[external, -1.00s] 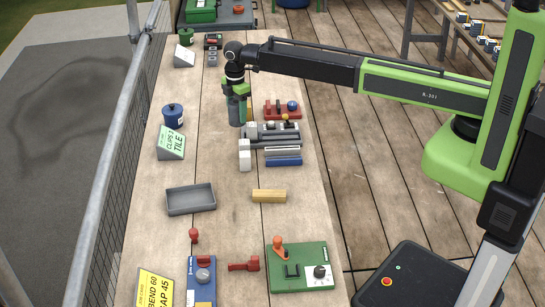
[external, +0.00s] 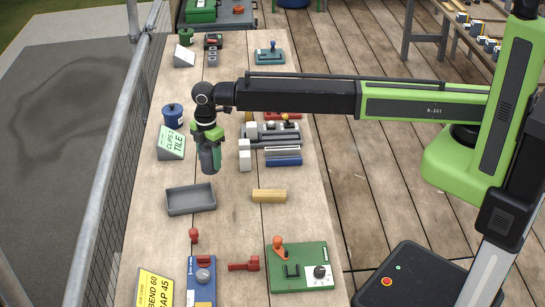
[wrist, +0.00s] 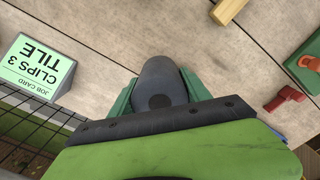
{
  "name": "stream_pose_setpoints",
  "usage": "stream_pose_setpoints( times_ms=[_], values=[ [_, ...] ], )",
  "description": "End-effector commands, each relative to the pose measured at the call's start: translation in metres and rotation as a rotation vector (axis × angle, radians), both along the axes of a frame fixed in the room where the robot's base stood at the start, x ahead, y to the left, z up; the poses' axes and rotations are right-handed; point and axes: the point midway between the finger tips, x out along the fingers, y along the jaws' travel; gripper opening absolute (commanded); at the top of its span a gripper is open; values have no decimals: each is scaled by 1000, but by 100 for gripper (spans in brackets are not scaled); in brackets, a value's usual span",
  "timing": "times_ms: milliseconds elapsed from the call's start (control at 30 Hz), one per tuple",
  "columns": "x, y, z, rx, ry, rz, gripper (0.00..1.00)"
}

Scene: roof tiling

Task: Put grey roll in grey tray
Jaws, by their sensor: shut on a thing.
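My gripper (external: 209,165) is shut on the grey roll, which stands roughly upright between the green fingers. The roll's grey rounded end shows clearly in the wrist view (wrist: 160,82). In the external view my gripper holds it above the bench, just behind and slightly right of the grey tray. The grey tray (external: 191,211) is a shallow, empty rectangular tray lying on the bench. I cannot make out the tray in the wrist view, where my gripper and the roll cover the middle.
A yellow block (external: 269,196) lies right of the tray. The green job card (external: 171,143) and a blue pot (external: 173,116) stand to the left. White and blue pieces (external: 283,161) lie to the right. A red handle (external: 244,264) lies in front.

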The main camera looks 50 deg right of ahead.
Motion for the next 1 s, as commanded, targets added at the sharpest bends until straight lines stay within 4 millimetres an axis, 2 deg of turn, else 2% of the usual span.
stream_pose_setpoints(
  times_ms=[33,100,300,567,800,1000],
  values=[
    [0,15,-17,0,0,2,0],
    [-3,32,-27,0,0,2,0],
    [-8,65,-44,0,0,0,0],
    [-10,71,-48,0,0,-2,0],
    [-10,70,-86,0,0,-2,0],
    [-10,70,-84,0,0,-2,0]
  ],
)
